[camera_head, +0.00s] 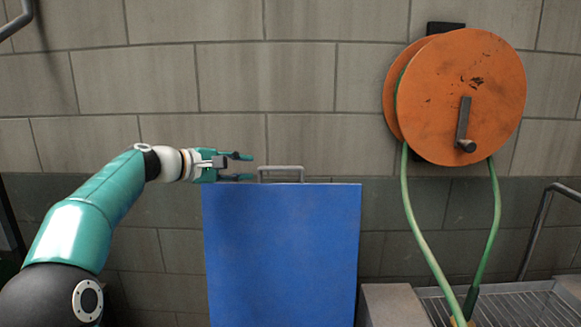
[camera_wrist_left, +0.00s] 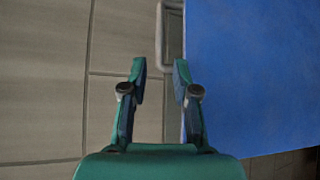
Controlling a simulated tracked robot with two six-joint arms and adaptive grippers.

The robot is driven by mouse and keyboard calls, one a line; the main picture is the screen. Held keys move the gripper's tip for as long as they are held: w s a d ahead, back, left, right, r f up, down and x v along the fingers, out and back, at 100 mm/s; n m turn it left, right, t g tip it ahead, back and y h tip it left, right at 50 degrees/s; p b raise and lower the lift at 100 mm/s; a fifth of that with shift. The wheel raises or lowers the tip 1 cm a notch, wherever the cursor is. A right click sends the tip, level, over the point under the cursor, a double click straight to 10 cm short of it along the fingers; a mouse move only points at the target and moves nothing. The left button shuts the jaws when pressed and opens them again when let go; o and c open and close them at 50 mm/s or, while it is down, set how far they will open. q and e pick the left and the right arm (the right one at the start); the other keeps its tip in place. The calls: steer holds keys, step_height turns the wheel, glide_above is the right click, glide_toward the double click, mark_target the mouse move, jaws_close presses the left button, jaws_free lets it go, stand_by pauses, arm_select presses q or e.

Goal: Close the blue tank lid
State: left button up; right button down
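The blue tank lid (camera_head: 282,255) stands upright in front of the brick wall in the head view, its flat face toward me. A grey handle (camera_head: 281,169) sticks up from its top edge. My left gripper (camera_head: 246,166) is open and empty, just left of the handle and near the lid's upper left corner. In the left wrist view the open fingers (camera_wrist_left: 158,70) point toward the handle (camera_wrist_left: 163,40), and the blue lid (camera_wrist_left: 250,75) fills the right side. The handle is not clearly between the fingers. My right gripper is not in view. The tank body is not visible.
An orange hose reel (camera_head: 490,80) with a green hose hangs on the wall at right. A metal grate (camera_head: 510,305) and a grey rail (camera_head: 541,225) are at lower right. The brick wall (camera_head: 300,90) is close behind the lid.

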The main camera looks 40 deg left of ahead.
mark_target(283, 169)
arm_select(q)
steer(key=p+x, duration=0.5)
steer(key=x, duration=0.9)
steer(key=shift+w+d+f, duration=0.1)
steer(key=shift+w, duration=0.25)
steer(key=shift+c, duration=0.2)
jaws_close()
